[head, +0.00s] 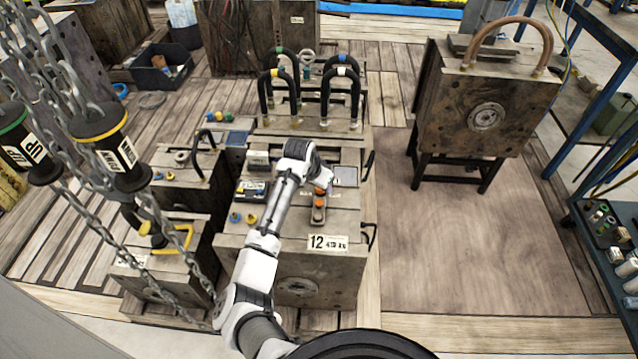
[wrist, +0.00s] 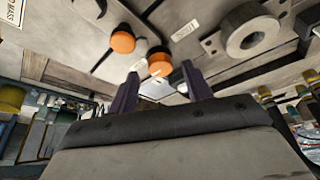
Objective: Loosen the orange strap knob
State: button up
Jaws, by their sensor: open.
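Two orange knobs show on top of the mould block marked 12 (head: 262,236). The nearer knob (head: 319,203) sits on a dark strap (head: 318,216); the farther one (head: 320,190) is close beside my gripper (head: 328,184). In the wrist view one orange knob (wrist: 122,42) is left of my gripper (wrist: 160,88) and another orange knob (wrist: 158,65) is ahead, between the fingertips in the picture. My gripper is open, with its two dark purple fingers apart and nothing held. I cannot tell whether a fingertip touches a knob.
Black hose loops (head: 341,92) stand behind the work area. Hanging chains with black weights (head: 110,150) are at left. A smaller mould (head: 165,250) stands to the left, and a mould on a stand (head: 480,105) to the right. The floor mat (head: 470,250) at right is clear.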

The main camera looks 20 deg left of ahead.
jog(key=shift+w+f, duration=0.25)
jog(key=shift+f, duration=0.35)
jog(key=c, duration=1)
jog(key=shift+d, duration=0.1)
